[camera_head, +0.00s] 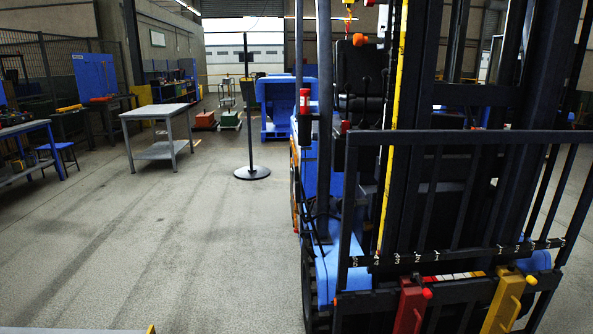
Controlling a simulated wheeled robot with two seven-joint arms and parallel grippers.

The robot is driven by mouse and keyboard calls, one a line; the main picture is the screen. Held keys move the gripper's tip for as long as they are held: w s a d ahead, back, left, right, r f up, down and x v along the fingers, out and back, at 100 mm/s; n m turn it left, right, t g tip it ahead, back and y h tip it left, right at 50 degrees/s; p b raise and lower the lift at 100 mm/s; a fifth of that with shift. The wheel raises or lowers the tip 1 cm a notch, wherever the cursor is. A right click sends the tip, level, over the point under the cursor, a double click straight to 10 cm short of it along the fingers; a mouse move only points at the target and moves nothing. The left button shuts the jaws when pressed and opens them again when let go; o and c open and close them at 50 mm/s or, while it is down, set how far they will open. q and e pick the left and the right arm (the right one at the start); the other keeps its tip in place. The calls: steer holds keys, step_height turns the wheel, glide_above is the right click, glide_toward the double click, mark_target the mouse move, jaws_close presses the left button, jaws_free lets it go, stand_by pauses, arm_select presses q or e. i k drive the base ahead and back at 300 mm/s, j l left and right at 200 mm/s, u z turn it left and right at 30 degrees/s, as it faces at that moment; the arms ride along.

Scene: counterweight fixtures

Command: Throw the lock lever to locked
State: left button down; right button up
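A blue and black forklift-like machine (329,271) fills the right half of the head view, with a dark upright mast and a barred carriage (350,190). Low on the carriage are a red bracket (410,306) with a red-orange knob and a yellow bracket (503,302) with a yellow knob. White numbers mark the bar above them. A red-capped fitting (305,102) stands at the machine's left side. I cannot tell which part, if any, is the lock lever, nor its position. Neither of my grippers is in view.
A grey worktable (158,112) stands on the left, with a blue-legged bench (32,130) further left. A black post on a round base (252,172) stands left of the machine. The concrete floor (160,240) at front left is open.

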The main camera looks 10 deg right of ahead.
mark_target(346, 125)
steer(key=i+u, duration=0.15)
steer(key=i, duration=0.4)
steer(key=i+l+u, duration=0.15)
steer(key=i, duration=0.4)
steer(key=i+u, duration=0.15)
steer(key=i, duration=0.4)
steer(key=i+l+u, duration=0.1)
steer(key=i+l, duration=0.15)
steer(key=i, duration=0.25)
steer(key=i+u, duration=0.35)
steer(key=i, duration=0.6)
steer(key=z, duration=3.9)
